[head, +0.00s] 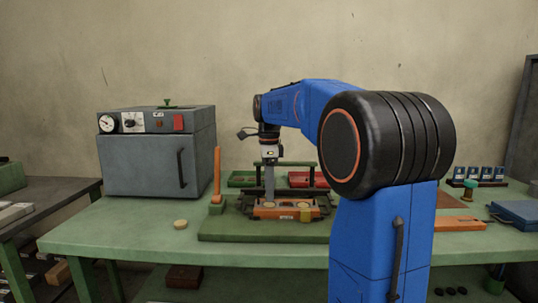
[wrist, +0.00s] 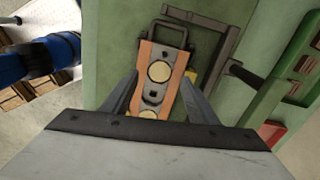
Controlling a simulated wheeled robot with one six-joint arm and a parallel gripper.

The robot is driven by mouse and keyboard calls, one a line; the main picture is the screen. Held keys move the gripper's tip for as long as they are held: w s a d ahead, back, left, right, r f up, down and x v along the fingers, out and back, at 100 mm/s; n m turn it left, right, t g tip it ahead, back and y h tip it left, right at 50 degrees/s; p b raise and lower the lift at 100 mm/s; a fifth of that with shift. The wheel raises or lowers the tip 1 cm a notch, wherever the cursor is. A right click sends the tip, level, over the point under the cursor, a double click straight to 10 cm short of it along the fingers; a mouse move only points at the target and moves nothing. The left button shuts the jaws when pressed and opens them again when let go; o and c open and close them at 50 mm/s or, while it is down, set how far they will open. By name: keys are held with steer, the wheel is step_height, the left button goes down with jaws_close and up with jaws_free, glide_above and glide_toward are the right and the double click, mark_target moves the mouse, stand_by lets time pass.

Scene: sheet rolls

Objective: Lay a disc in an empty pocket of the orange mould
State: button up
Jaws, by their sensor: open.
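The orange mould (head: 270,212) sits on the green press base on the bench. In the wrist view the mould (wrist: 145,52) shows a pale disc (wrist: 159,71) in one pocket and another pale disc (wrist: 148,114) nearer my gripper, partly cut off. A grey metal part with dark holes lies between them. My gripper (wrist: 160,78) is open, with its fingers apart on either side of the mould in the picture and nothing held between them. In the head view my gripper (head: 269,198) points down over the mould's left part. A loose cream disc (head: 181,224) lies on the bench at left.
An orange-handled lever (head: 217,172) stands left of the mould. A grey oven (head: 157,150) is at back left. Green (head: 241,179) and red (head: 298,179) trays lie behind the mould. A dark metal frame (wrist: 222,48) stands beside the mould. The front left bench is mostly clear.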

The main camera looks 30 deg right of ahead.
step_height(320, 180, up, 14)
steer(key=shift+r, duration=0.25)
stand_by(0.9)
